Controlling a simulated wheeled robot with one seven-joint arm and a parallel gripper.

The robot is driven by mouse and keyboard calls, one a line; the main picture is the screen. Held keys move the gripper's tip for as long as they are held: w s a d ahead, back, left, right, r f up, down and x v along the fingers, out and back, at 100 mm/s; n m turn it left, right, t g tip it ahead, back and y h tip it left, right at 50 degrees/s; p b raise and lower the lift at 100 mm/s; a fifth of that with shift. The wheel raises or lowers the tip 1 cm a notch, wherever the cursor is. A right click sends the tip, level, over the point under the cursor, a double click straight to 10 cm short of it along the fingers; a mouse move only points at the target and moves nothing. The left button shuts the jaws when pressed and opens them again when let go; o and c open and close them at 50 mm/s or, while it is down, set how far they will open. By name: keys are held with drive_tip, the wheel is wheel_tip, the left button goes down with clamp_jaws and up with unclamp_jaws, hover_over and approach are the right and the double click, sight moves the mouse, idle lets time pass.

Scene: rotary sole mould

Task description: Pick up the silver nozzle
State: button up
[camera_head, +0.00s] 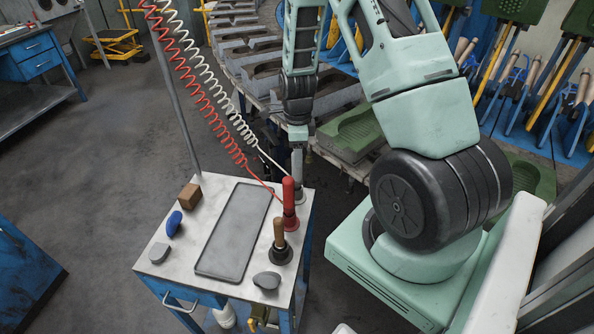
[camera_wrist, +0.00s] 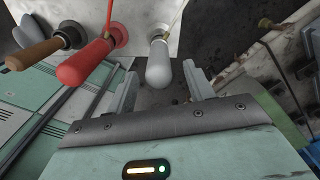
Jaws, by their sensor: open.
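The silver nozzle (camera_wrist: 159,66) is a rounded grey handle on a round base, with a pale hose running to it. In the head view the silver nozzle (camera_head: 299,192) stands at the back right corner of the white-topped table (camera_head: 215,195), partly hidden behind the red nozzle. My gripper (camera_wrist: 163,78) is open and empty. In the wrist view its fingers are on either side of the silver nozzle, with a gap visible on the right; contact on the left is unclear. In the head view my gripper (camera_head: 297,138) is above the nozzle, its fingers hard to make out.
A red nozzle (camera_head: 289,200) stands close beside it, also in the wrist view (camera_wrist: 84,62). A wooden-handled tool (camera_head: 279,240) is nearer. The table also holds a grey tray (camera_head: 236,228), a brown block (camera_head: 190,195) and a blue brush (camera_head: 174,222). Coiled hoses (camera_head: 200,85) hang above.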

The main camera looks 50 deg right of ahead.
drive_tip(key=shift+a+f+p, duration=0.1)
drive_tip(key=shift+f+p, duration=0.3)
drive_tip(key=shift+f, duration=1.2)
drive_tip(key=c, duration=0.9)
drive_tip(key=shift+r, duration=0.1)
wheel_tip(320, 180, up, 10)
drive_tip(key=shift+f+b, duration=0.25)
drive_tip(key=shift+b, duration=0.95)
wheel_tip(320, 180, up, 8)
drive_tip(key=p, duration=0.6)
drive_tip(key=shift+p, duration=0.4)
